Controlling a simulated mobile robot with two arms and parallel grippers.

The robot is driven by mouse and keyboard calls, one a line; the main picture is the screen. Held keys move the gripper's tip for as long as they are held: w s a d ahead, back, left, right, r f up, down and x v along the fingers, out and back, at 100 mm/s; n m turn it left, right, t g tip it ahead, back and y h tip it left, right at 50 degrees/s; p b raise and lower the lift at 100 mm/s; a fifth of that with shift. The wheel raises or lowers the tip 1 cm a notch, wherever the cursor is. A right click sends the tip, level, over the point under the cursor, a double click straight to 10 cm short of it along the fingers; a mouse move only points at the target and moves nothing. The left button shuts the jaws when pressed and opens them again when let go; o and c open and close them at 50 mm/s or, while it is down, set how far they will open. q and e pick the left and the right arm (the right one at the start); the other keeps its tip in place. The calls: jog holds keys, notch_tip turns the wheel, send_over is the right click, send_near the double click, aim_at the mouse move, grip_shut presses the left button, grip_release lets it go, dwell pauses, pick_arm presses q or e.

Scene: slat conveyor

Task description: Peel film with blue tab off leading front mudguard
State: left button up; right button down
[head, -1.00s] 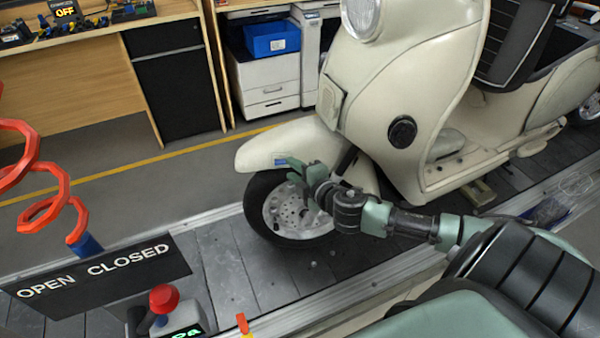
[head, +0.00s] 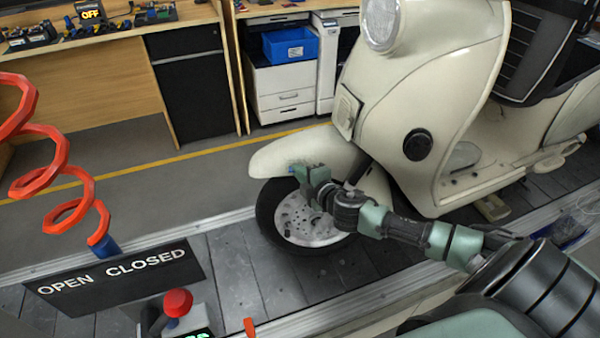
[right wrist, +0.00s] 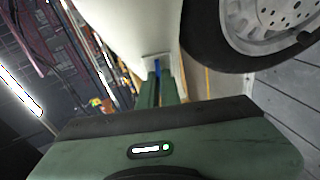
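A cream scooter stands on the slat conveyor, its front mudguard (head: 290,153) over the front wheel. The blue tab (head: 291,168) shows low on the mudguard's side, mostly covered by my right gripper (head: 298,172). In the right wrist view, the mudguard (right wrist: 128,28) is a pale curved surface, and the blue tab (right wrist: 157,68) runs between my two close-set green fingertips (right wrist: 160,88). The right gripper looks shut on the tab, right at the mudguard. A pale patch around the tab may be the film; its edges are not clear. My left gripper is not in view.
The front wheel (head: 300,222) is just below the gripper. An orange coiled hose (head: 60,165), an OPEN CLOSED sign (head: 115,272) and a red button (head: 178,302) are at left. A desk and cabinet (head: 285,88) stand behind, past the yellow floor line.

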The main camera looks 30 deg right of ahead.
jog(key=s+a+r+p, duration=0.3)
jog(key=s+a+p, duration=0.1)
jog(key=s, duration=0.2)
jog(key=shift+s, duration=0.15)
dwell(0.3)
jog(key=shift+a, duration=0.1)
jog(key=s+a+r+p, duration=0.3)
jog(key=s+a, duration=0.1)
jog(key=s, duration=0.2)
dwell(0.6)
jog(key=shift+s, duration=0.1)
